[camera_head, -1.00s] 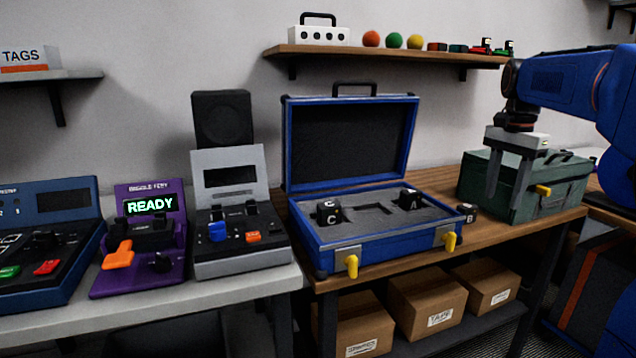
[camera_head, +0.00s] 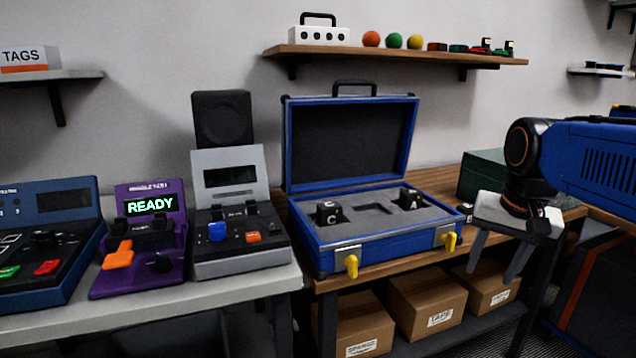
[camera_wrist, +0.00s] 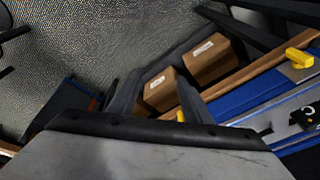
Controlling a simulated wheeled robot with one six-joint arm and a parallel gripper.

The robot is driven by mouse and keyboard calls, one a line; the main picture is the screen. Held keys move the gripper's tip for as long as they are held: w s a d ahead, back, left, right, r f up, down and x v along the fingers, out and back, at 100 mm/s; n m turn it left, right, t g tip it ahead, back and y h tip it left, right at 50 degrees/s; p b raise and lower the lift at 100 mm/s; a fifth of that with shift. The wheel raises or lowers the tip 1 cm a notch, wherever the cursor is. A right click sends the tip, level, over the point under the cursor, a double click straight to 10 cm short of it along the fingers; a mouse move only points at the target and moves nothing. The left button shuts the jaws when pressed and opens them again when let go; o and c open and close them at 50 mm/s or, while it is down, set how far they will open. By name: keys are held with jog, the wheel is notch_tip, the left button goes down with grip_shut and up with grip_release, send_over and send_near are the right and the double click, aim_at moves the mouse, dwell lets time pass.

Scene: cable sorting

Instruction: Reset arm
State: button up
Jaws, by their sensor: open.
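My gripper (camera_head: 499,262) hangs at the right in the head view, in front of the wooden bench's right part, with its two fingers apart and nothing between them. In the wrist view its fingers (camera_wrist: 160,100) point out over the floor and the boxes under the bench. My blue arm reaches in from the right edge and hides part of the dark green case (camera_head: 484,172) on the bench. The open blue case (camera_head: 385,240) stands left of my gripper, apart from it. Two black blocks, marked C (camera_head: 329,213) and A (camera_head: 410,199), sit in its grey foam.
A small black block (camera_head: 466,210) lies right of the blue case. Cardboard boxes (camera_head: 428,298) stand on the lower shelf. A purple tester (camera_head: 140,262) reading READY and a grey tester (camera_head: 241,258) stand on the left bench. A wall shelf (camera_head: 400,54) runs above.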

jog(key=s+a+f+n+t, duration=0.1)
jog(key=s+a+f+n, duration=0.1)
jog(key=s+f, duration=0.4)
jog(key=s+a+f+n+t, duration=0.1)
jog(key=s+a+f+n, duration=0.1)
jog(key=s+f, duration=0.4)
jog(key=shift+s+f+n, duration=0.15)
jog(key=shift+f+n, duration=0.15)
jog(key=shift+n, duration=0.6)
jog(key=shift+a, duration=0.1)
